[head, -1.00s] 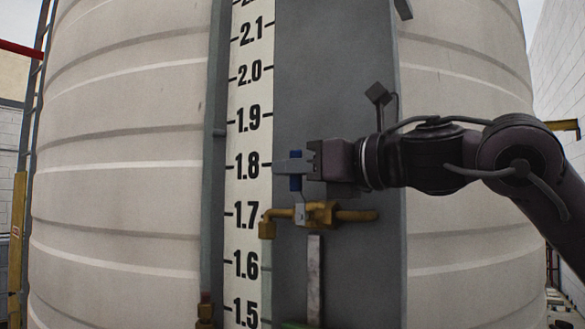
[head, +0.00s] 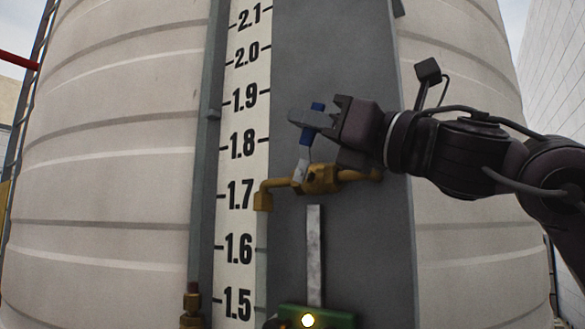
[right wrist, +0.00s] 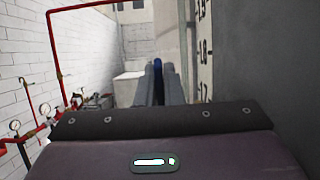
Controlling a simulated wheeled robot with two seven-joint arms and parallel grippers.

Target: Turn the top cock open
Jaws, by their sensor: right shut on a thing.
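The top cock (head: 320,180) is a brass valve on the grey panel, with a bent brass outlet at its left end. Its lever has a metal stem and a blue handle (head: 305,148), and it stands up from the valve body, leaning a little to the right. My right gripper (head: 307,119) comes in from the right above the valve and is shut on the blue handle, which shows above and below the fingers. The blue handle also shows between the fingers in the right wrist view (right wrist: 158,67). My left gripper is not in view.
A large ribbed tank (head: 110,150) stands behind the panel (head: 360,240). A white level scale (head: 240,150) runs up its left side. Red pipes with gauges (right wrist: 45,112) show at left in the wrist view.

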